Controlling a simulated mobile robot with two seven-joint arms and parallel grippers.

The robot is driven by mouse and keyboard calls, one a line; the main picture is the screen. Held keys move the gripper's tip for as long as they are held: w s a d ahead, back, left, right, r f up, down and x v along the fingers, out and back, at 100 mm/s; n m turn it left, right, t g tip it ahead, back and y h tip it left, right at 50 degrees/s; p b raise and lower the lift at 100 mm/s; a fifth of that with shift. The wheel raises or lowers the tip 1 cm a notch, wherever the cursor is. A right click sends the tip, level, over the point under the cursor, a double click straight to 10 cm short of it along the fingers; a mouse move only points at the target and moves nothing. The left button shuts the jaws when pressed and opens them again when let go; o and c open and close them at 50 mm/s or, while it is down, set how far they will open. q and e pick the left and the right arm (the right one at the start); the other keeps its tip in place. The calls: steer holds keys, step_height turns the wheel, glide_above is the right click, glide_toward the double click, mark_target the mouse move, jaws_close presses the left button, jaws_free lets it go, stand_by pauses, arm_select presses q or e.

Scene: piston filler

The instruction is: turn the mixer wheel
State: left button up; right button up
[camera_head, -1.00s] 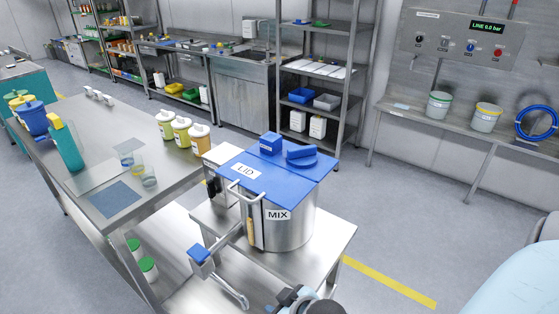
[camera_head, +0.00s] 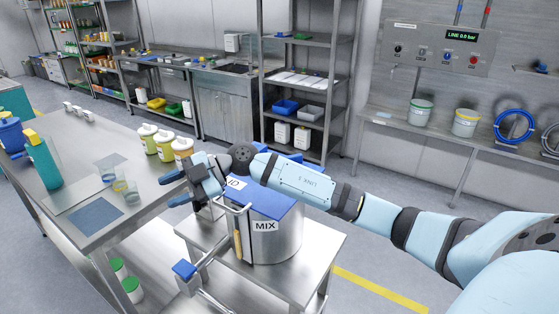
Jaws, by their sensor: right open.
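The steel mixer pot (camera_head: 278,240) marked MIX stands on a low steel table under a blue lid (camera_head: 268,205). The mixer wheel is not clearly told apart; blue parts behind my arm, on or above the lid (camera_head: 294,154), are mostly covered. My right arm reaches in from the right across the lid. My right gripper (camera_head: 174,189) is open and empty, left of the pot and above the edge of the long bench, its fingers pointing left. A blue-ended steel lever (camera_head: 184,270) sits low at the pot's front left. My left gripper is out of view.
Yellow-labelled bottles (camera_head: 164,146) stand on the long steel bench (camera_head: 140,205) just behind my right gripper. A teal bottle (camera_head: 42,160) stands further left. The wall panel (camera_head: 440,48) reads 0.0 bar. Buckets (camera_head: 465,122) stand on the right bench.

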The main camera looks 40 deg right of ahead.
steer(key=w+d+h, duration=0.1)
steer(key=d+h, duration=0.1)
steer(key=d, duration=0.1)
steer(key=w+d+m+g+h, duration=0.1)
steer(key=d+h, duration=0.1)
steer(key=d, duration=0.2)
steer(key=w+d+g+h, duration=0.1)
steer(key=d+h, duration=0.1)
steer(key=d, duration=0.1)
steer(key=shift+w+d+f, duration=0.1)
steer(key=shift+w+d, duration=0.05)
steer(key=shift+w, duration=0.1)
steer(key=s+d+r+m+g+h, duration=0.1)
steer(key=d+r+m+h, duration=0.3)
steer(key=d, duration=0.7)
steer(key=d+r+m+g+h, duration=0.25)
steer(key=d+h, duration=0.25)
steer(key=d, duration=0.6)
steer(key=shift+m+t, duration=0.45)
steer(key=f+p, duration=0.1)
steer(key=f, duration=1.2)
steer(key=shift+a, duration=0.2)
steer(key=shift+c, duration=0.3)
jaws_close()
